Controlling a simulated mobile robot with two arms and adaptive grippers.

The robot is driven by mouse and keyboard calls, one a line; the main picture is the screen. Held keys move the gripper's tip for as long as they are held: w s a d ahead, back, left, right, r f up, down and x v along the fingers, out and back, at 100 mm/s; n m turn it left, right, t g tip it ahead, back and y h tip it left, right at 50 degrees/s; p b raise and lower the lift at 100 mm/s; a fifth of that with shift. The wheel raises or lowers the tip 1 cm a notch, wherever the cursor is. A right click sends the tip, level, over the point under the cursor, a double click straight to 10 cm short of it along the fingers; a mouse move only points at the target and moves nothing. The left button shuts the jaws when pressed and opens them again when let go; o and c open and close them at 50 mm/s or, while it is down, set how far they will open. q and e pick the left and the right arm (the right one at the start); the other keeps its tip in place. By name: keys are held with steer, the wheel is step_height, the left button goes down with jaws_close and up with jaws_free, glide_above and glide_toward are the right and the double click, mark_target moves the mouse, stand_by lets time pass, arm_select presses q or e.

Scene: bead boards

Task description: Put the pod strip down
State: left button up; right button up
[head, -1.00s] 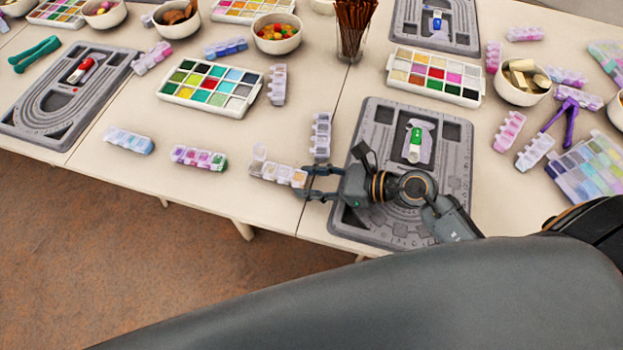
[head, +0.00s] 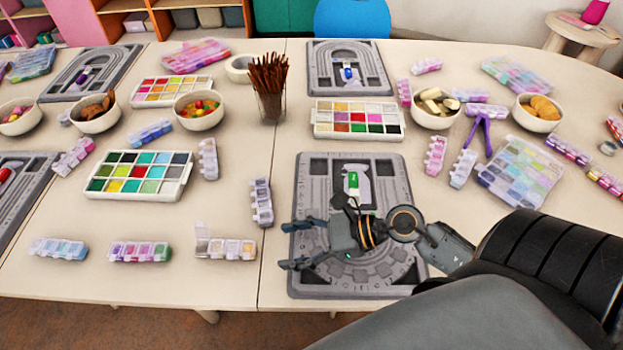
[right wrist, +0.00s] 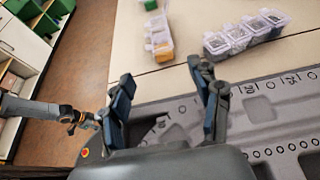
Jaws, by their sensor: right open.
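A clear pod strip (head: 226,247) with one lid standing up lies on the table near the front edge, left of my right gripper. My right gripper (head: 294,246) is open and empty over the left side of the grey bead board (head: 415,270). Its fingers point left and a gap parts them from the strip. The right wrist view shows bare table between the spread fingertips (right wrist: 160,78). Part of my left arm (right wrist: 75,118) shows at the left there; its jaws are unclear.
Another pod strip (head: 262,202) lies just behind the gap, left of the board. Two more strips, one pink and green (head: 139,252) and one blue (head: 58,249), lie along the front. A paint-like bead box (head: 180,192) and a cup of brown sticks (head: 270,104) stand behind.

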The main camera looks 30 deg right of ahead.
steer(key=shift+v, duration=2.5)
